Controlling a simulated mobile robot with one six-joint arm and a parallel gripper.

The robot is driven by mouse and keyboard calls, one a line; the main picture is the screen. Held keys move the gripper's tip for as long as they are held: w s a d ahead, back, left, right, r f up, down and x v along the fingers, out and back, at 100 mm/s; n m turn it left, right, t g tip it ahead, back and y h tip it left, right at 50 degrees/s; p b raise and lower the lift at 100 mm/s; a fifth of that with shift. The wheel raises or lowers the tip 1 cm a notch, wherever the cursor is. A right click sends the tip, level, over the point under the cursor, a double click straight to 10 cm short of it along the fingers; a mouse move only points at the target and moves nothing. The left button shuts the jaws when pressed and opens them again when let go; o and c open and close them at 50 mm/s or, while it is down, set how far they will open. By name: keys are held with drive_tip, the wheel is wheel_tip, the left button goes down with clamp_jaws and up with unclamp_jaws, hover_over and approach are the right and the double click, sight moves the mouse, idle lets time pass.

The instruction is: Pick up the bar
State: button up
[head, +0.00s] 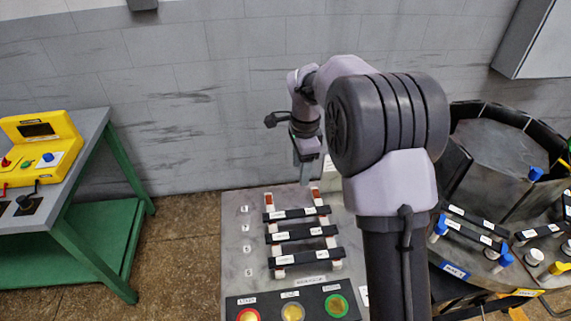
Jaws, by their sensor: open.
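Several dark bars with white labels lie crosswise on a rack with two pale rails on a grey panel. The top bar (296,213), a middle bar (299,232) and the bottom bar (305,256) are in the head view. My gripper (304,176) is open and points down above the far end of the rack, apart from the bars. My arm covers the panel's right side. More dark labelled bars (476,222) lie on the round fixture at the right, beside blue knobs.
The grey panel (231,275) has red, yellow and green round buttons (292,310) at its front. A yellow control box (42,150) stands on a green-legged table (100,160) at left. A dark furnace-like drum (500,150) stands at right. A grey wall is behind.

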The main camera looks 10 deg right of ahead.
wheel_tip(320, 180, down, 4)
drive_tip(key=w+m, duration=0.1)
drive_tip(key=w, duration=0.1)
drive_tip(key=b, duration=0.4)
hover_over(297, 213)
drive_tip(key=f, duration=1)
drive_tip(key=shift+d+f, duration=0.2)
drive_tip(key=shift+f, duration=0.15)
wheel_tip(297, 213, down, 6)
drive_tip(key=shift+w+a+r+b, duration=0.1)
drive_tip(key=shift+a+b, duration=0.05)
drive_tip(key=shift+b, duration=1)
drive_tip(key=shift+c, duration=1.3)
clamp_jaws()
